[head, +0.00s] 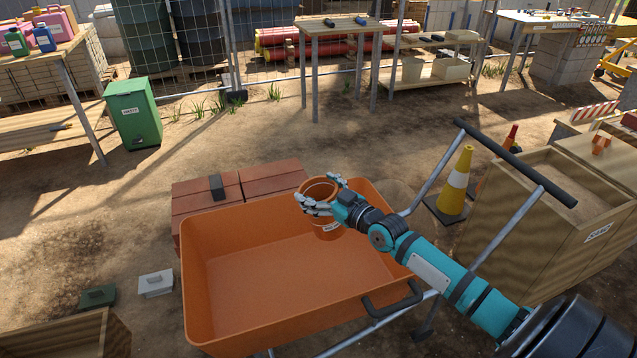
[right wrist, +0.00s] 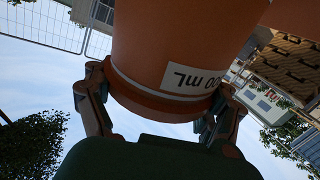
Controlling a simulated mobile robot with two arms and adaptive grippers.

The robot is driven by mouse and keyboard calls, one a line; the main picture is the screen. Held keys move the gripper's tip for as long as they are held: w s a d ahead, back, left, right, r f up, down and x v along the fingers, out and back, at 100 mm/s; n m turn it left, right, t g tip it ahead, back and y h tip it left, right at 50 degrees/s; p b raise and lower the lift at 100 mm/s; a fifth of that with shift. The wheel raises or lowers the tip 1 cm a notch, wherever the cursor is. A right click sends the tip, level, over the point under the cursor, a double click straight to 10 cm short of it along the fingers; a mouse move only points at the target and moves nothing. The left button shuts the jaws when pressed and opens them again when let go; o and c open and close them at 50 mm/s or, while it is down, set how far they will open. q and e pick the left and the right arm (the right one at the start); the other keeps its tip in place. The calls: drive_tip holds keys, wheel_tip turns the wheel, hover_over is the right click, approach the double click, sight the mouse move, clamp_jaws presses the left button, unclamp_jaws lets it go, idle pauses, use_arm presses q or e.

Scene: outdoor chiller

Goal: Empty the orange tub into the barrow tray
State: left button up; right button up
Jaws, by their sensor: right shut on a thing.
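The orange tub (head: 326,228) is a small round container with a white label, above the far right part of the barrow tray. My right gripper (head: 318,200) is shut on the tub near its rim. In the right wrist view the tub (right wrist: 180,50) fills the upper middle, with its label reading "00 mL" upside down. The tub looks about upright in the head view; its contents cannot be made out. The barrow tray (head: 270,305) is a large orange open tray, and its visible floor looks bare. My left gripper does not show.
Reddish-brown boxes (head: 205,192) stand behind the tray, with a small dark block on top. A wooden sand bin (head: 540,215) and a traffic cone (head: 457,183) stand at right. The barrow's handle (head: 515,162) rises behind my right arm. Small boxes (head: 156,284) lie left of the tray.

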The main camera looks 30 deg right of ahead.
wheel_tip(320, 180, down, 7)
drive_tip(key=n+g+h+p, duration=0.1)
drive_tip(key=n+p, duration=0.1)
drive_tip(key=n, duration=0.1)
drive_tip(key=n+g+h+p, duration=0.1)
drive_tip(key=n+p, duration=0.1)
drive_tip(key=n, duration=0.1)
drive_tip(key=n+g+h+p, duration=0.1)
drive_tip(key=n+h, duration=0.1)
drive_tip(key=n, duration=0.1)
drive_tip(key=shift+a+r+p, duration=0.15)
drive_tip(key=shift+r+p, duration=0.05)
drive_tip(key=shift+p, duration=0.2)
drive_tip(key=shift+f+n+g+h+b, duration=0.35)
drive_tip(key=shift+f+n+h, duration=0.45)
drive_tip(key=shift+f+n, duration=0.2)
